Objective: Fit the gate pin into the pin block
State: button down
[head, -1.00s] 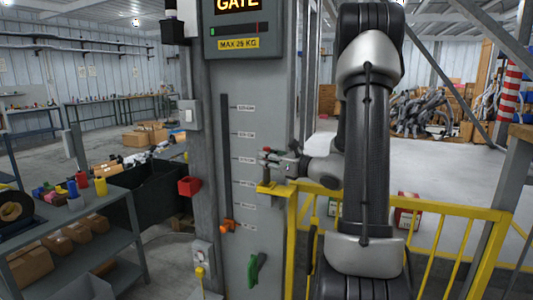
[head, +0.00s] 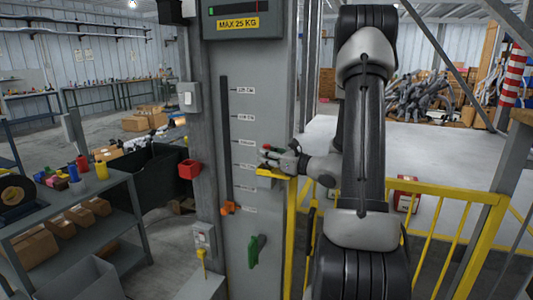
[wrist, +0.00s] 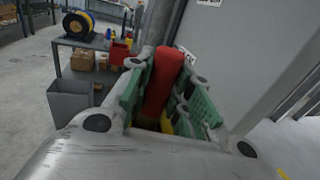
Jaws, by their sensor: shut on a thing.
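The gate pin shows in the wrist view as a thick red grip (wrist: 162,82) between the green finger pads. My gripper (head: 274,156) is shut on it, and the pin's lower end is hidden. In the head view my gripper is at the front right of the grey gate column, just above the yellow pin block (head: 268,173). A patch of yellow shows below the red grip in the wrist view. I cannot tell whether the pin's tip is inside the block.
The grey gate column (head: 265,110) has a slot with an orange slider (head: 228,208) and a green lever (head: 254,252). A yellow railing (head: 450,196) stands to the right. A red box (head: 189,169) is fixed at left. A shelf table (head: 120,183) stands further left.

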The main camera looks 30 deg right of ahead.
jog(key=c, duration=1.2)
grip_release()
jog(key=v, duration=1.2)
